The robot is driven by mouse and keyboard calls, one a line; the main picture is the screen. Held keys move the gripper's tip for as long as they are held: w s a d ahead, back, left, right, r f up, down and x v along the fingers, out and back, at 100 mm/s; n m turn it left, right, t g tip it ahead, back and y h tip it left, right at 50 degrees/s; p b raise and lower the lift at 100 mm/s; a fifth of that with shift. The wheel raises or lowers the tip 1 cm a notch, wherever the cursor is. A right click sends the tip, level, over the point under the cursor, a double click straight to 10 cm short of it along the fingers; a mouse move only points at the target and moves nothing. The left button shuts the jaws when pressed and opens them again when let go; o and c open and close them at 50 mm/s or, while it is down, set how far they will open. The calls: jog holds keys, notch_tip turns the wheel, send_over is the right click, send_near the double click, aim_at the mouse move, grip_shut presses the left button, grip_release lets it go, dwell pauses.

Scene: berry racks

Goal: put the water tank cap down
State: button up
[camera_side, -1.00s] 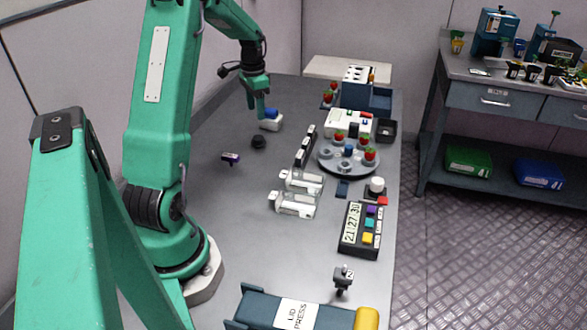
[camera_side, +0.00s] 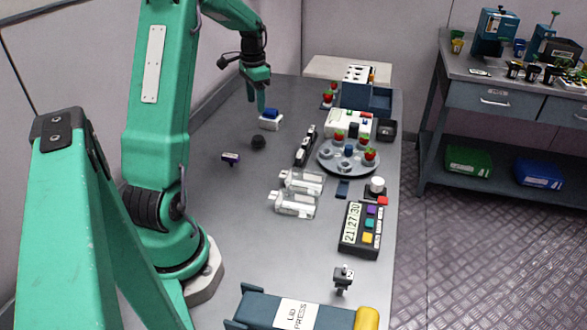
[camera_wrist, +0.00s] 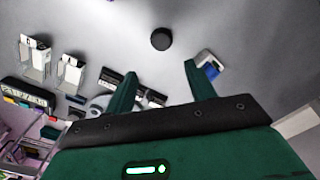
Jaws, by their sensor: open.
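A round black cap (camera_side: 258,142), which looks like the water tank cap, lies on the grey table. In the wrist view the cap (camera_wrist: 161,39) shows as a dark disc beyond the fingertips, with bare table around it. My gripper (camera_side: 256,106) is raised above the far part of the table, apart from the cap. Its two green fingers are spread and empty, as the wrist view of the gripper (camera_wrist: 160,70) also shows.
A white block with a blue top (camera_side: 270,120) stands close to the gripper. Clear bottles (camera_side: 293,204), a round turntable (camera_side: 326,163) and a timer box (camera_side: 362,231) stand to the right. Table around the cap is free.

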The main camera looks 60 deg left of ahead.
jog(key=d+r+t+y, duration=0.1)
jog(key=d+r, duration=0.4)
jog(key=d, duration=0.4)
jog(key=d+r+t, duration=0.1)
jog(key=d+r, duration=0.4)
jog(key=d, duration=0.5)
jog(key=s+d+t, duration=0.1)
jog(key=s+d, duration=0.4)
jog(key=d, duration=0.3)
jog(key=s+d+t+h, duration=0.1)
jog(key=s+d+t, duration=0.1)
jog(key=s+d, duration=0.4)
jog(key=shift+s+d+r+t, duration=0.15)
jog(key=shift+d+r+t, duration=0.15)
jog(key=shift+d, duration=0.9)
